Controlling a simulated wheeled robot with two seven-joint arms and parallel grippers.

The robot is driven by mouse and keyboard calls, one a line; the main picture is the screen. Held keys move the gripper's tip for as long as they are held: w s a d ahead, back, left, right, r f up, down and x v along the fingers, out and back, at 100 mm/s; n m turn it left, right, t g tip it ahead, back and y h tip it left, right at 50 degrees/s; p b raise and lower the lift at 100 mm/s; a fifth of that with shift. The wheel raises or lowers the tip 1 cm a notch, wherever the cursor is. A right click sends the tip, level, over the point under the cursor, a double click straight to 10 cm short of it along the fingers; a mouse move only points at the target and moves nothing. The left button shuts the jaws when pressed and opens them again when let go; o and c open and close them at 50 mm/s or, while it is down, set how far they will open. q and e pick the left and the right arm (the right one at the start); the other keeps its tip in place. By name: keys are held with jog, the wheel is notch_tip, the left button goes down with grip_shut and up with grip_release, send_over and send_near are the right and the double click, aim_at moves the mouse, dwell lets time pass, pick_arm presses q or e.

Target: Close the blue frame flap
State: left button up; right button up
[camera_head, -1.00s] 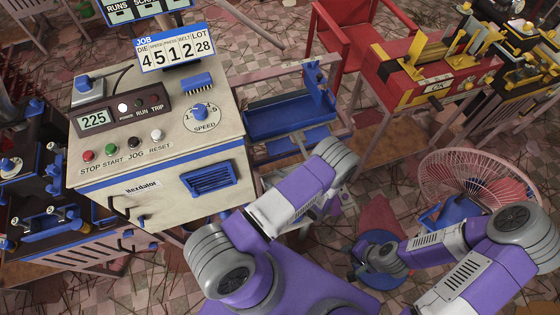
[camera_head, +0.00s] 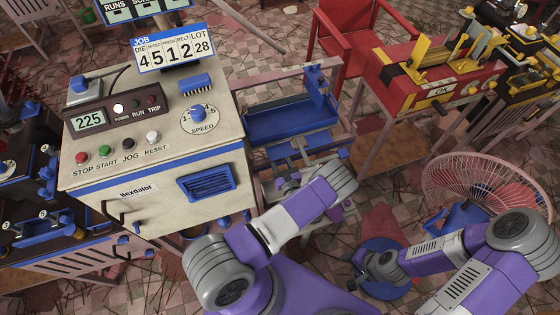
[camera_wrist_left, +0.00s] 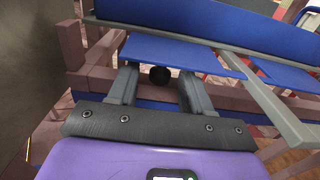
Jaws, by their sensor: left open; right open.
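A blue frame (camera_head: 290,124) with a trough-like bed and an upright blue bracket (camera_head: 320,88) stands right of the control cabinet. In the left wrist view a flat blue panel (camera_wrist_left: 175,50), which looks like the flap, lies just beyond my left fingertips. A grey bar (camera_wrist_left: 265,95) slants beside it. My left gripper (camera_wrist_left: 158,80) is open and empty, with its fingers close to the panel's near edge; I cannot tell if they touch. In the head view my left gripper (camera_head: 284,178) is at the frame's near side. My right gripper (camera_head: 358,258) is low, away from the frame.
The beige control cabinet (camera_head: 150,170) stands close left of my left arm. A pink wire fan (camera_head: 480,185) is at the right, near my right arm. A red bench with a yellow fixture (camera_head: 430,85) and a red chair (camera_head: 350,35) are behind. Floor shows between them.

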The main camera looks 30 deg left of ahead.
pick_arm(q)
grip_shut()
jog(key=shift+r, duration=0.1)
